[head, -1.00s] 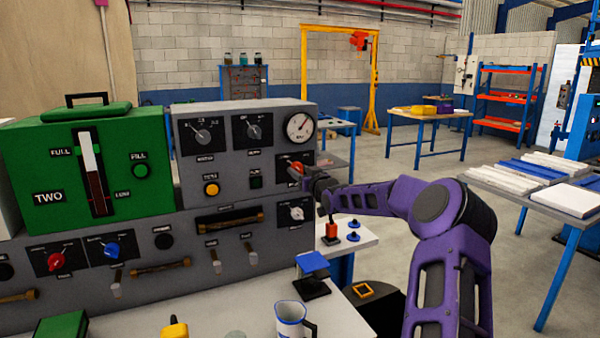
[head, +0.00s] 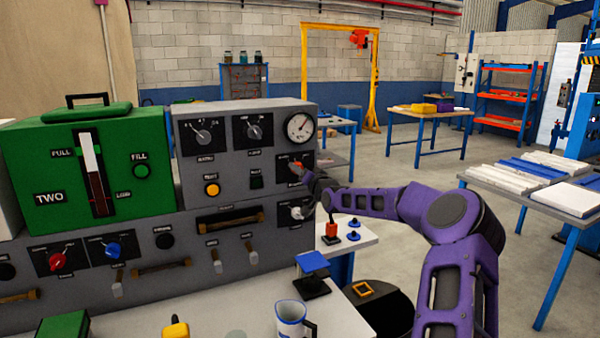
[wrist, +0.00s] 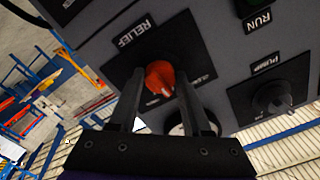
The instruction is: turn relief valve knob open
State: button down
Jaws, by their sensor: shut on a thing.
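The relief valve knob (wrist: 160,77) is orange-red with a pale pointer mark, on a dark plate labelled RELIEF in the wrist view. In the head view the knob (head: 296,164) sits on the right side of the grey panel's front, below the round gauge (head: 300,126). My gripper (wrist: 161,82) is shut on the knob, with one finger on each side of it. In the head view my gripper (head: 304,172) reaches the knob from the right and partly covers its plate. The small lettering beside the knob is too blurred to read.
The PUMP knob (wrist: 272,98) is close to the right in the wrist view; it shows pale below my gripper in the head view (head: 299,210). A mug (head: 290,318) and a blue-topped stand (head: 312,264) are on the bench below.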

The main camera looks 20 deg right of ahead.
jog(key=shift+m+b, duration=2.85)
jog(key=shift+m, duration=2.35)
jog(key=shift+r, duration=0.1)
jog(key=shift+c, duration=1.8)
grip_release()
jog(key=s, duration=1.7)
jog(key=shift+s+d+b, duration=0.25)
jog(key=shift+b, duration=0.05)
